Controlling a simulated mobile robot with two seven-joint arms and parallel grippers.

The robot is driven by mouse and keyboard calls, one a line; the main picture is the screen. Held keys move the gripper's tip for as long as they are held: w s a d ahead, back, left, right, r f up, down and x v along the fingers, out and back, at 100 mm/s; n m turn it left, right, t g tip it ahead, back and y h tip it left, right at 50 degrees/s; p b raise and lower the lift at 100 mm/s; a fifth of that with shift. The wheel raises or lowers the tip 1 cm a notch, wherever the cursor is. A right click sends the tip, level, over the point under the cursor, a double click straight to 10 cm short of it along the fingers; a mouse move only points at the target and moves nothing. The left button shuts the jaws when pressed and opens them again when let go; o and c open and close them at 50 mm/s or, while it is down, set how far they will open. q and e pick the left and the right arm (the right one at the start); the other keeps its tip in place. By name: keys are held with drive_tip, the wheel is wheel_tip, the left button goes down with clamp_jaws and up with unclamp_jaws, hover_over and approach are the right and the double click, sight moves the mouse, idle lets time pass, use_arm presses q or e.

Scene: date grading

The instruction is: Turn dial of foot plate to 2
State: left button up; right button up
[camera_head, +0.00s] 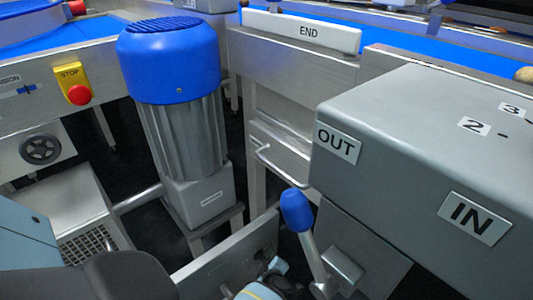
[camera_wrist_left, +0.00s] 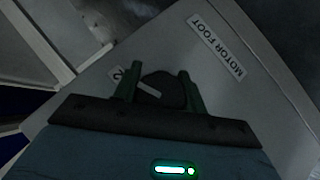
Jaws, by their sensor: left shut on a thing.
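The dial (camera_wrist_left: 168,88) is a dark knob with a pale pointer line, set on the grey foot plate (camera_wrist_left: 230,110) labelled MOTOR FOOT. The pointer line slants up and left, toward a small label marked 2 (camera_wrist_left: 118,73). My left gripper (camera_wrist_left: 161,84) is shut on the dial, with one green finger on each side of it. In the head view my left arm reaches in from the lower left, and the dial cannot be made out there.
A motor with a blue cap (camera_head: 170,60) stands behind my left arm. A lever with a blue knob (camera_head: 297,210) rises beside a grey box (camera_head: 430,140) marked OUT, IN, 2 and 3. A red stop button (camera_head: 79,94) is on the left frame.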

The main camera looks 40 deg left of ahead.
use_arm(q)
drive_tip(key=shift+w+r+m+g, duration=0.1)
drive_tip(key=shift+w+m+g, duration=0.05)
drive_tip(key=shift+m+g, duration=0.2)
use_arm(e)
drive_tip(key=shift+r, duration=0.2)
drive_tip(key=shift+w, duration=0.15)
drive_tip(key=shift+w+r, duration=0.15)
drive_tip(key=shift+w, duration=0.3)
use_arm(q)
drive_tip(key=o, duration=1)
drive_tip(key=shift+c, duration=0.2)
drive_tip(key=shift+s+d+p, duration=0.15)
drive_tip(key=shift+s+p, duration=0.1)
drive_tip(key=shift+p, duration=0.05)
drive_tip(key=p+v, duration=0.4)
drive_tip(key=v, duration=0.3)
use_arm(e)
drive_tip(key=shift+t, duration=0.5)
drive_tip(key=r, duration=0.5)
drive_tip(key=shift+w, duration=0.35)
